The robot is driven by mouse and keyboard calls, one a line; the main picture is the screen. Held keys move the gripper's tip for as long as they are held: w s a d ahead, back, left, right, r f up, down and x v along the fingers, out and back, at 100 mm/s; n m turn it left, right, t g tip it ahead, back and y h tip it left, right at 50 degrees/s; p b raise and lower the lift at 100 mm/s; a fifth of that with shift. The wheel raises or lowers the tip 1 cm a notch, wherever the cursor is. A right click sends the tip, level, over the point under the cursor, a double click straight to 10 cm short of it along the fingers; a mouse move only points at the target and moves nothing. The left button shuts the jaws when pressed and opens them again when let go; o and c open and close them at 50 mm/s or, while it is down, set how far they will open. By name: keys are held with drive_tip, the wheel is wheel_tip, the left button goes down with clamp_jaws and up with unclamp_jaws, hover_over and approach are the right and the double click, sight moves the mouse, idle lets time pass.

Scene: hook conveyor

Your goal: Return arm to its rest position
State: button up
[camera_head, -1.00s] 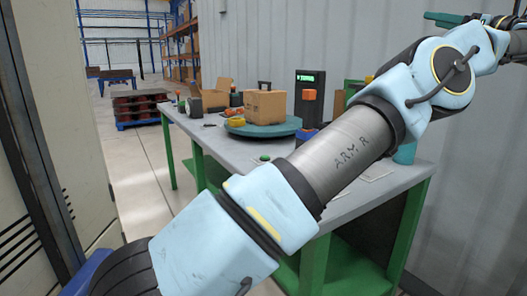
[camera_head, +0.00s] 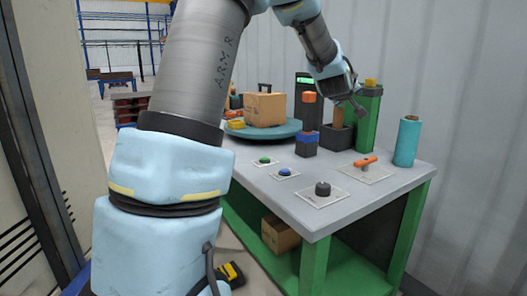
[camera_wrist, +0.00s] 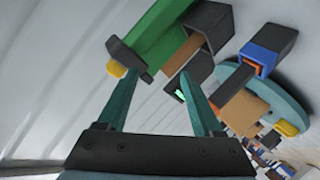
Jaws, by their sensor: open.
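My gripper (camera_wrist: 155,76) shows in the wrist view as two teal fingers spread wide apart, with nothing held between them. In the head view my arm rises from the lower left, bends above the top edge, and comes down toward the back right of the workbench (camera_head: 262,184). In the wrist view the green post (camera_wrist: 160,38) and a dark open holder (camera_wrist: 212,30) lie beyond the fingertips. I cannot tell whether anything is touched.
A cardboard box (camera_head: 265,108) sits on a round teal turntable (camera_head: 250,131). A blue-and-black block (camera_head: 306,143), an orange-handled part (camera_head: 366,161), a black knob (camera_head: 323,188) and a teal cylinder (camera_head: 407,142) stand on the bench. A grey corrugated wall (camera_head: 460,100) closes the back.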

drive_tip(key=s+a+f+m+g+y, duration=0.1)
drive_tip(key=s+a+f+g, duration=0.15)
drive_tip(key=a+f, duration=0.3)
drive_tip(key=s+a+f+g+y, duration=0.1)
drive_tip(key=s+a+f+y, duration=0.1)
drive_tip(key=s+a+f, duration=0.35)
drive_tip(key=s+a+f+m+g+y, duration=0.1)
drive_tip(key=s+a+f, duration=0.15)
drive_tip(key=a, duration=0.55)
drive_tip(key=s+a+f+m+g+y, duration=0.1)
drive_tip(key=s+a+f+g+y, duration=0.2)
drive_tip(key=s+a, duration=0.5)
drive_tip(key=s+a+f+g, duration=0.3)
drive_tip(key=s+a+f, duration=0.35)
drive_tip(key=s, duration=0.25)
wheel_tip(320, 180, down, 10)
drive_tip(key=s+f+b, duration=0.1)
drive_tip(key=s+b, duration=0.1)
drive_tip(key=b, duration=0.9)
wheel_tip(320, 180, up, 17)
drive_tip(key=p, duration=1.7)
drive_tip(key=shift+w+d, duration=0.25)
drive_tip(key=shift+w, duration=0.05)
